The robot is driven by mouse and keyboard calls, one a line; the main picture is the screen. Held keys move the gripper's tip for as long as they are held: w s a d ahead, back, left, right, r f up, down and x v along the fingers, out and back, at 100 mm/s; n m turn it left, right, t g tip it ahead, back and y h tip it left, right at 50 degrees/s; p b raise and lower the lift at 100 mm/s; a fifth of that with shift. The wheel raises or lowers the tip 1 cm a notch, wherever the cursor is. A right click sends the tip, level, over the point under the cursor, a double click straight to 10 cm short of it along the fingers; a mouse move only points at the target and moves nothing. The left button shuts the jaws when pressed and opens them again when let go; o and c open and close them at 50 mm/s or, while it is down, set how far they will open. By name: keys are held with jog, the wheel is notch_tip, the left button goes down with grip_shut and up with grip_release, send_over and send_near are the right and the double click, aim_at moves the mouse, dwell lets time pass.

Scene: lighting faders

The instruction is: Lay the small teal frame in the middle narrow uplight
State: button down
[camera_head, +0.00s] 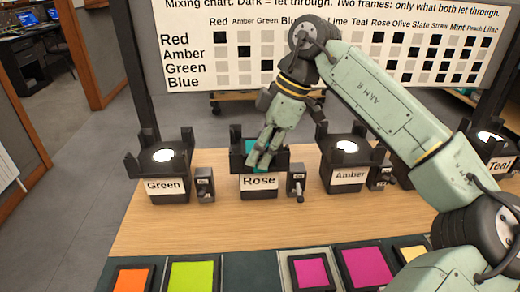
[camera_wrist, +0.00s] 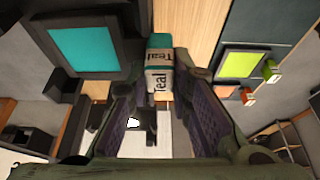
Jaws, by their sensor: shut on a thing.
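The small teal frame shows in the wrist view as a teal pane in a dark border (camera_wrist: 88,48), with a tab marked Teal (camera_wrist: 158,65). My gripper (camera_wrist: 158,82) is shut on that tab. In the head view, my gripper (camera_head: 258,162) points down at the uplight labelled Rose (camera_head: 260,194), and part of the teal frame (camera_head: 236,146) shows at that uplight's top, between its dark corner posts. My fingers hide much of the frame there. I cannot tell whether it rests fully on the uplight.
The Green uplight (camera_head: 165,186) stands left, the Amber uplight (camera_head: 348,178) right, and the Teal uplight (camera_head: 500,164) far right; these three glow. A switch (camera_head: 297,186) stands beside Rose. Several coloured frames, including a lime one (camera_head: 193,276), lie along the front. My arm crosses the right side.

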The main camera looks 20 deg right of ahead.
jog(key=c, duration=1.4)
grip_release()
jog(key=shift+f, duration=0.1)
jog(key=shift+o, duration=0.2)
jog(key=shift+d, duration=0.1)
jog(key=a+r+p+v, duration=0.1)
jog(key=p+v, duration=0.6)
jog(key=v, duration=1.1)
jog(key=shift+w+a+r, duration=0.2)
jog(key=shift+a+r, duration=0.05)
jog(key=shift+a, duration=0.35)
